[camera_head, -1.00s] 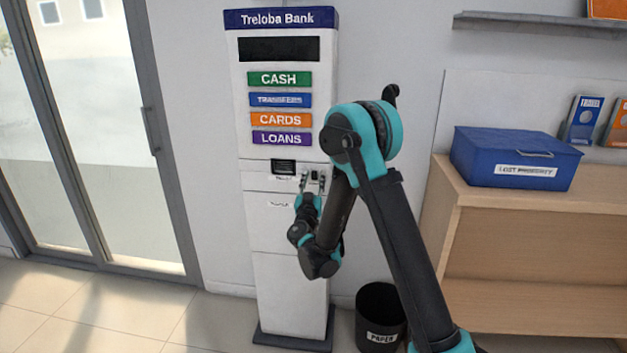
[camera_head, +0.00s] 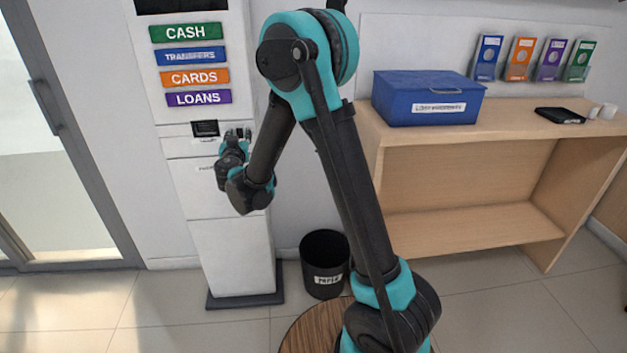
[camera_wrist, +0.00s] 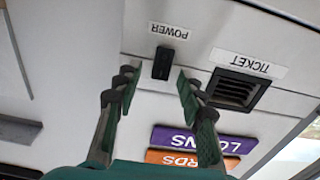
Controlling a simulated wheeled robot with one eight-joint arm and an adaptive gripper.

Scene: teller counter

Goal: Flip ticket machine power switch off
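The white ticket machine (camera_head: 230,250) stands at the left of the head view, with coloured CASH, TRANSFERS, CARDS and LOANS buttons. In the wrist view, which is upside down, the small black power switch (camera_wrist: 163,65) sits below the POWER label (camera_wrist: 169,31). The ticket slot (camera_wrist: 236,90) is to its right. My gripper (camera_wrist: 156,82) is open, one finger on each side of the switch, with gaps visible on both sides. Whether the fingertips touch the panel, I cannot tell. In the head view my gripper (camera_head: 239,135) is at the machine's front panel, and the switch is hard to make out there.
A black paper bin (camera_head: 325,265) stands on the floor right of the machine. A wooden counter (camera_head: 470,150) with a blue lost property box (camera_head: 428,97) is further right. A glass door (camera_head: 30,160) is at the left.

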